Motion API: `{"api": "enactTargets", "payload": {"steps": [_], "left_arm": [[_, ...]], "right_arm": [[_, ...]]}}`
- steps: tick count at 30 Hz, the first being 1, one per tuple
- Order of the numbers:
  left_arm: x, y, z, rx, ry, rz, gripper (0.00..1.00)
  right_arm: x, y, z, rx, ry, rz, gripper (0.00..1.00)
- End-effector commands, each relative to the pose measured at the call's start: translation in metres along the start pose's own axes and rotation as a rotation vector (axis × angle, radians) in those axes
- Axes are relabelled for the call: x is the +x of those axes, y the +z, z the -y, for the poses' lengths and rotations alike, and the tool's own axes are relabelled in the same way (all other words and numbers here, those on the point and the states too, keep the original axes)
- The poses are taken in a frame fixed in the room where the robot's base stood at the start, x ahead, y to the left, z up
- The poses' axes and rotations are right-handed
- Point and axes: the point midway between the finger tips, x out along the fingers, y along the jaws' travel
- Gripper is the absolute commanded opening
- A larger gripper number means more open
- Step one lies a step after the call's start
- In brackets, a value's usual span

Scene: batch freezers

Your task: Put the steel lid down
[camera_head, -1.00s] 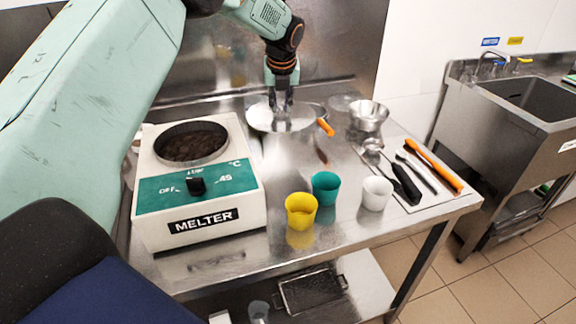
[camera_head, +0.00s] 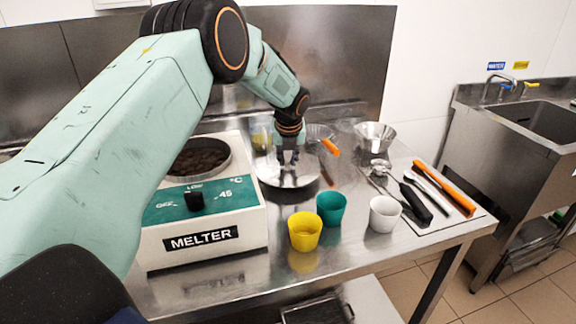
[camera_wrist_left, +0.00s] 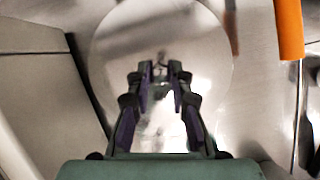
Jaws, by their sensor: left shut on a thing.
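The steel lid (camera_head: 290,178) is a shiny round disc just right of the melter, toward the back of the steel table. It also shows in the left wrist view (camera_wrist_left: 205,50), filling the middle. My left gripper (camera_head: 288,160) points down over the middle of the lid and is shut on its small knob. In the left wrist view the fingers (camera_wrist_left: 161,75) close around the knob. The lid looks level and at or very near the tabletop; I cannot tell whether it touches. My right gripper does not show.
The melter (camera_head: 200,240) stands left of the lid, its round well open. Yellow (camera_head: 305,232), teal (camera_head: 331,207) and white (camera_head: 384,214) cups stand in front. An orange-handled tool (camera_head: 330,147) lies close behind the lid's right side. A steel bowl (camera_head: 374,137) and several utensils are further right.

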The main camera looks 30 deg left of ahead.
Motion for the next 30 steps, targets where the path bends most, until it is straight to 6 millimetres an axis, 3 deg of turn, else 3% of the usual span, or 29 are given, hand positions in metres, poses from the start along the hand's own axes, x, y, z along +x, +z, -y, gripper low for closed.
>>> {"api": "enactTargets", "payload": {"steps": [5, 18, 19, 26, 30], "left_arm": [[0.023, -0.008, 0.001, -0.001, 0.001, -0.001, 0.00], [0.027, -0.010, 0.001, -0.001, 0.001, -0.001, 0.00], [0.027, -0.010, 0.001, -0.001, 0.001, -0.001, 0.23], [0.027, -0.010, 0.000, -0.001, 0.001, -0.001, 0.42], [0.027, -0.010, 0.001, -0.001, 0.001, -0.001, 0.43]], "right_arm": [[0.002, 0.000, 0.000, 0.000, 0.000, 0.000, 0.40], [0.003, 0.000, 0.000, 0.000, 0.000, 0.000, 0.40], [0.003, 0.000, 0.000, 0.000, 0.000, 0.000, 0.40], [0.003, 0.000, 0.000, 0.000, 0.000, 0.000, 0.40], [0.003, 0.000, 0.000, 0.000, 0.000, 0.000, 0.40]]}}
